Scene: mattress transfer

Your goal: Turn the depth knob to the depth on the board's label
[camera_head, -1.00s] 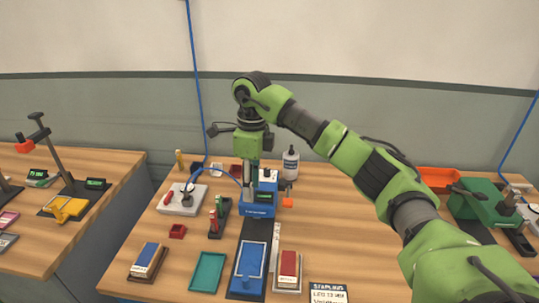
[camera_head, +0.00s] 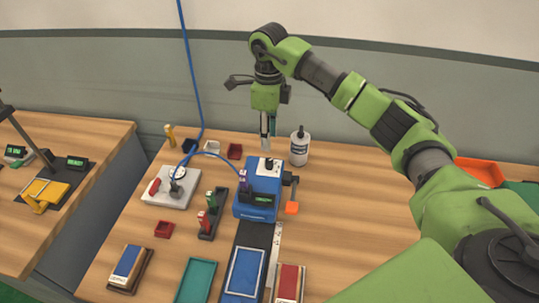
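A blue stapling machine (camera_head: 256,197) stands near the middle of the table, with a small dark display (camera_head: 262,199) showing green characters too small to read. A small black-and-white knob-like part (camera_head: 268,164) sits on its top; I cannot read any scale on it. My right gripper (camera_head: 267,142) points down just above the back of the machine's top, its fingertips close to that part. Contact and finger opening are not clear. My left gripper is not in view. The board with the printed stapling label is not in view now.
A teal tray (camera_head: 196,281), a blue-framed piece (camera_head: 244,270) and a red block (camera_head: 288,283) are in front.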

